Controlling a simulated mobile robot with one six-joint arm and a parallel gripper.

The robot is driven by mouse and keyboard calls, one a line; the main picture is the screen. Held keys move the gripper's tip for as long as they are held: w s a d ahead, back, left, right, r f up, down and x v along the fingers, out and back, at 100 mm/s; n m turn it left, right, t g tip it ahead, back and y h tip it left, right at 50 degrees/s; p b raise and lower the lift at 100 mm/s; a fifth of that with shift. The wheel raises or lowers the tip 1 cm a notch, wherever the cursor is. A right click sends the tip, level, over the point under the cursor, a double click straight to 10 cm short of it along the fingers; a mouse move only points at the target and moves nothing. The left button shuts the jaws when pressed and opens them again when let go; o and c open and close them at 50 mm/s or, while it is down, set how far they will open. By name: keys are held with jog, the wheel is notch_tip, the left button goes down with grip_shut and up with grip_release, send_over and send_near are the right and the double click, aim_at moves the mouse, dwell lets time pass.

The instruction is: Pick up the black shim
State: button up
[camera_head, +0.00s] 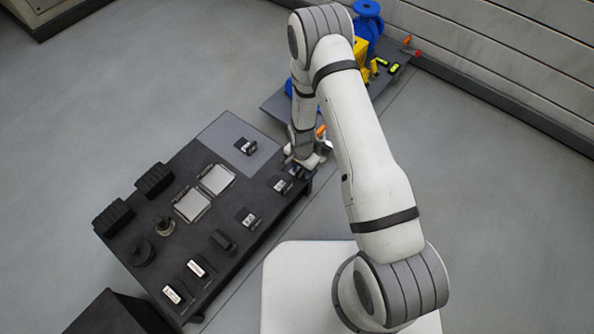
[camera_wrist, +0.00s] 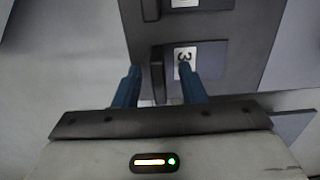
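A narrow black piece, which looks like the black shim (camera_wrist: 157,75), stands on a dark plate beside a white label marked 3 (camera_wrist: 185,62) in the wrist view. My gripper (camera_wrist: 158,75) is open, with one blue finger on each side of this piece. Whether the fingers are level with it or above it, I cannot tell. In the head view my gripper (camera_head: 292,166) is low over the right edge of the dark table (camera_head: 235,180). A small black labelled holder (camera_head: 280,185) is close to it there; my gripper partly hides this area.
Several similar black holders with white labels line the table's near side, one (camera_head: 248,218) closest. A blue and yellow valve assembly (camera_head: 368,22) is behind my arm.

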grip_shut()
jog(key=shift+r, duration=0.1)
dwell(0.3)
